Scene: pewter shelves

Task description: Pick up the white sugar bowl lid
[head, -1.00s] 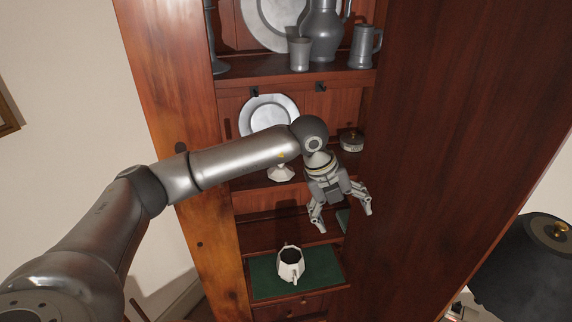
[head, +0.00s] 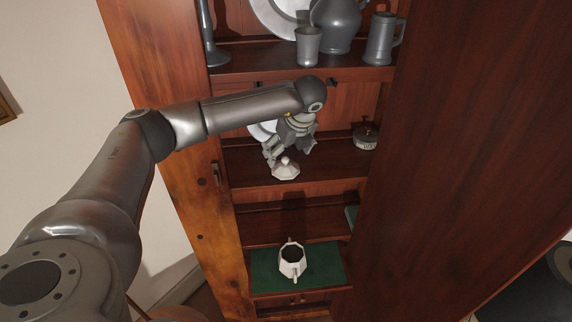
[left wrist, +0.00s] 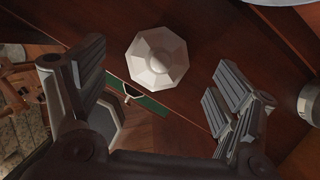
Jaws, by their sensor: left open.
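The white sugar bowl lid (head: 286,171) sits on the middle shelf of the cabinet, faceted with a knob on top. It also shows from above in the left wrist view (left wrist: 158,58). My left gripper (head: 288,158) is open and empty, over and just behind the lid in the head view. In the left wrist view the lid lies between the two spread fingers, beyond their tips, apart from both. The white sugar bowl (head: 291,262) stands open on the green mat (head: 325,262) on the lower shelf. My right gripper is not in view.
A small round grey tin (head: 365,139) stands at the right end of the middle shelf. A cup (head: 307,46), jug and tankard (head: 381,40) stand on the shelf above. Wooden cabinet sides bound the shelves.

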